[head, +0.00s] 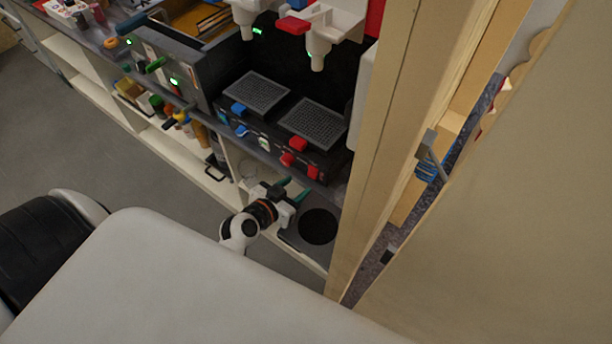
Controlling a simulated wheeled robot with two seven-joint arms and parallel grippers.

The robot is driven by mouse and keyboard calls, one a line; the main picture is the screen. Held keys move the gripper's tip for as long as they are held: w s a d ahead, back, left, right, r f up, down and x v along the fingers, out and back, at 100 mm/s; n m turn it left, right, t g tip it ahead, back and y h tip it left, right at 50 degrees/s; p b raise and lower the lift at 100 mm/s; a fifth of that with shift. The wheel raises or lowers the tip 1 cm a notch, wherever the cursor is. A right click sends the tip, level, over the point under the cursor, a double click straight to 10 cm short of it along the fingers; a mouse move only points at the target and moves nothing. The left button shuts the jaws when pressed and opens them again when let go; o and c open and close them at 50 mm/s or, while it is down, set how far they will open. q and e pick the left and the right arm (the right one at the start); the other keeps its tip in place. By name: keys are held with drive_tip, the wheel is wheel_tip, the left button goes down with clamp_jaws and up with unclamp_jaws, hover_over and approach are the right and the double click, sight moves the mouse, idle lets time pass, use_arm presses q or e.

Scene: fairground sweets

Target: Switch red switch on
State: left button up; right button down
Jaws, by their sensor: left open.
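A dark machine with two drip grids (256,92) stands on the counter. On its front right are red parts: a larger red knob or lever (298,144), a smaller red piece (287,159) and another red piece (313,172). I cannot tell which is the red switch, or whether it is on. A blue knob (239,109) and a smaller blue piece are on its left half. My left gripper (293,189) is open and empty, with green fingertips, just below and in front of the red parts, apart from them. My right gripper is out of view.
A black round plate (317,227) lies right of my left gripper. White dispensers hang above the grids, one with a red handle (293,25). A wooden post (395,130) closes off the right side. Shelves with bottles run along the left; the grey floor there is clear.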

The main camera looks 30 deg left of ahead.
sight(311, 176)
use_arm(q)
drive_tip(key=shift+p+x, duration=0.3)
drive_tip(key=shift+x, duration=2.5)
drive_tip(key=c, duration=1)
drive_tip(key=shift+f+b, duration=0.2)
drive_tip(key=shift+b, duration=0.1)
drive_tip(key=t+b, duration=0.1)
drive_tip(key=b, duration=0.4)
drive_tip(key=t+b, duration=0.1)
drive_tip(key=b, duration=0.4)
drive_tip(key=shift+f+t, duration=0.3)
drive_tip(key=shift+f, duration=0.1)
drive_tip(key=shift+r+h+b, duration=0.15)
drive_tip(key=shift+h+b, duration=0.15)
drive_tip(key=shift+b, duration=0.2)
drive_tip(key=shift+r, duration=0.1)
drive_tip(key=o, duration=1)
